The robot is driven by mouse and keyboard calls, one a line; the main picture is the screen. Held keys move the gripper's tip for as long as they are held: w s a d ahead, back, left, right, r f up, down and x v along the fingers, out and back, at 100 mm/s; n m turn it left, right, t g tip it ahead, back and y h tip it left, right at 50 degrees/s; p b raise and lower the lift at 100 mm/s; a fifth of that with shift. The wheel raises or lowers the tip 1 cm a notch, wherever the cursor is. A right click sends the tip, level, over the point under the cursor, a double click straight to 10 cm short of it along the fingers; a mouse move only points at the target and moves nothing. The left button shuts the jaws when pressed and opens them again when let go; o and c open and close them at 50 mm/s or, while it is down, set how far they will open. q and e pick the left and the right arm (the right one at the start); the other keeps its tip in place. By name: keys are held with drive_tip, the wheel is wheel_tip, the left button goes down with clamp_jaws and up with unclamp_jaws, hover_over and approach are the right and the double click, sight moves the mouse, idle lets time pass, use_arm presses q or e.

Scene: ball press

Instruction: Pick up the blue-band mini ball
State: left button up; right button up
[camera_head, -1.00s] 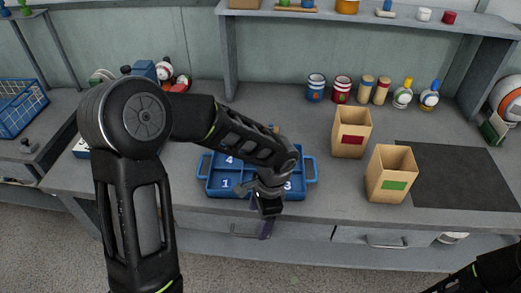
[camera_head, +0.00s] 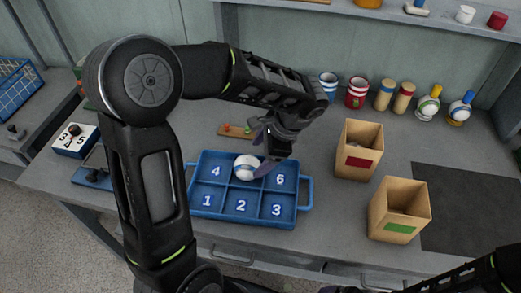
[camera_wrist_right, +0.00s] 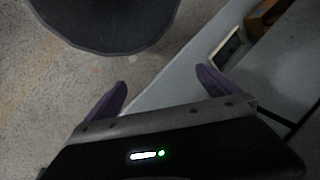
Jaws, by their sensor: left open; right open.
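A white mini ball with a blue band (camera_head: 244,168) lies in the back middle compartment of a blue numbered tray (camera_head: 222,217), between the 4 and the 6. My left gripper (camera_head: 262,153) is open at the ball's right side, with its purple fingers pointing down toward the tray. One finger overlaps the ball's right edge, and I cannot tell whether it touches. My right gripper (camera_wrist_right: 161,82) is open and empty in the right wrist view, beside the table edge over the floor.
Two brown boxes, one with a red label (camera_head: 358,161) and one with a green label (camera_head: 398,228), stand right of the tray. A dark mat (camera_head: 465,205) lies beyond them. Cans (camera_head: 356,92) and bottles line the back wall. A small wooden board (camera_head: 236,132) lies behind the tray.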

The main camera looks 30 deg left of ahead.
sight(252, 161)
use_arm(q)
drive_tip(key=shift+w+a+r, duration=0.15)
drive_tip(key=shift+w, duration=0.4)
drive_tip(key=shift+x, duration=1.25)
drive_tip(key=shift+s, duration=0.15)
drive_tip(key=shift+p+x, duration=0.8)
drive_tip(key=shift+x, duration=1.85)
drive_tip(key=c, duration=1)
drive_tip(key=shift+o, duration=0.2)
drive_tip(key=shift+r, duration=0.2)
